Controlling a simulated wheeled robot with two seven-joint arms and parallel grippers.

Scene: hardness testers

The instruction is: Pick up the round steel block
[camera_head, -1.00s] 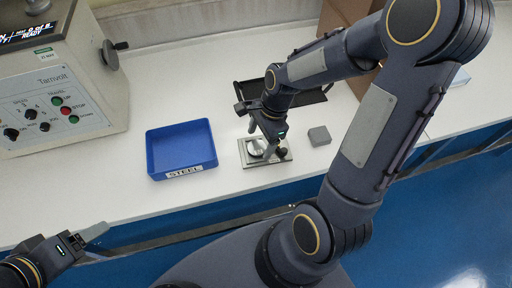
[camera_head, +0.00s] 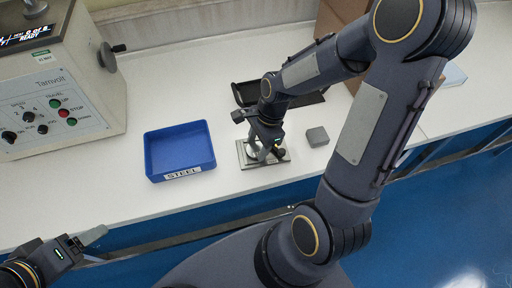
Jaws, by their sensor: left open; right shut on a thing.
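The round steel block (camera_head: 252,152) is a small pale metal disc at the flat metal plate (camera_head: 246,163) near the front of the bench. My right gripper (camera_head: 264,156) points down over the plate and is shut on the block, which its fingers partly hide. I cannot tell whether the block still touches the plate. My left gripper (camera_head: 94,236) is open and empty at the lower left, in front of the bench edge and away from the block.
An empty blue tray labelled STEEL (camera_head: 180,150) stands left of the plate. A grey square block (camera_head: 317,136) lies to its right. A black tray (camera_head: 309,98) is behind my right gripper. A Tamvolt tester (camera_head: 60,90) fills the upper left. Bare bench lies around the blue tray.

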